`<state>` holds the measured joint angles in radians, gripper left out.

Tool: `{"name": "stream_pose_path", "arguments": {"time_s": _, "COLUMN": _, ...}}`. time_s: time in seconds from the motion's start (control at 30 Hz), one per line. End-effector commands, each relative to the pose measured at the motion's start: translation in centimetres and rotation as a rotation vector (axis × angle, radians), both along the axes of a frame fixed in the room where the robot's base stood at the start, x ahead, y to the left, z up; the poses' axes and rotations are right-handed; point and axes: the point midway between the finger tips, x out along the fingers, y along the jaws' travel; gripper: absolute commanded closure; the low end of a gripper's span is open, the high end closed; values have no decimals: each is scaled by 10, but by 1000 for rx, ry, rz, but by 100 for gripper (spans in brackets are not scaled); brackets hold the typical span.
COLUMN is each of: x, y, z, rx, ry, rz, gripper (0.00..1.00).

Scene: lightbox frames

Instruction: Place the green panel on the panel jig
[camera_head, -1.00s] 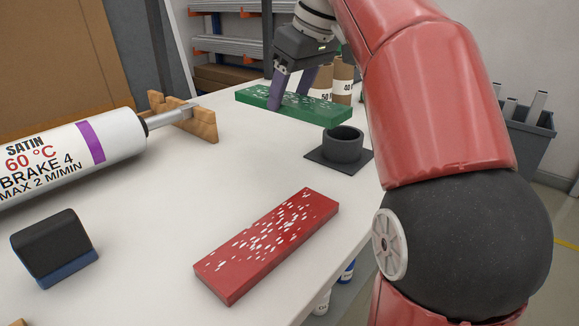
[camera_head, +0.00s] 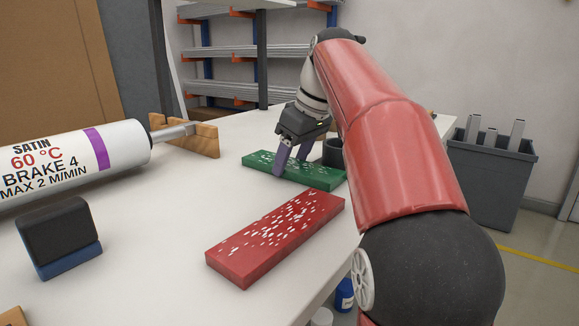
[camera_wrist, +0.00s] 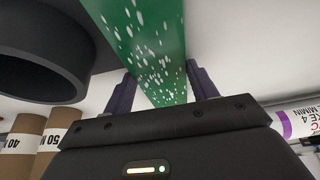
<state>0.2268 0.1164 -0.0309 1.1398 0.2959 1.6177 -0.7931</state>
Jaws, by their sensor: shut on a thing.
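The green panel (camera_head: 322,176), a flat bar with white perforations or specks, is on the far part of the white table in the head view. My gripper (camera_head: 290,160) is shut on it from above, with a purple-grey finger on each long side. The wrist view shows the green panel (camera_wrist: 150,35) between the two fingers of my gripper (camera_wrist: 162,88), running away from the palm. Whether the panel touches the table or hangs just above it, I cannot tell. I cannot make out the panel jig in these frames.
A red panel (camera_head: 275,240) lies nearer on the table. A black cup (camera_head: 332,152) stands just behind the green panel. A white roller (camera_head: 70,165) on a wooden cradle (camera_head: 205,140) and a dark block (camera_head: 58,238) are at left. Table between them is clear.

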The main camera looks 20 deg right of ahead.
Motion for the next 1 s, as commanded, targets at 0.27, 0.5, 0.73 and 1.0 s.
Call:
{"name": "stream_pose_path", "arguments": {"time_s": 0.27, "x": 0, "y": 0, "z": -2, "rx": -1, "ry": -1, "rz": 0, "gripper": 70}}
{"name": "stream_pose_path", "arguments": {"time_s": 0.5, "x": 0, "y": 0, "z": -1, "rx": 0, "ry": 0, "rz": 0, "gripper": 20}}
{"name": "stream_pose_path", "arguments": {"time_s": 0.73, "x": 0, "y": 0, "z": 2, "rx": -1, "ry": -1, "rz": 0, "gripper": 20}}
{"name": "stream_pose_path", "arguments": {"time_s": 1.0, "x": -11, "y": -8, "z": 41, "rx": -2, "ry": -4, "rz": -2, "gripper": 20}}
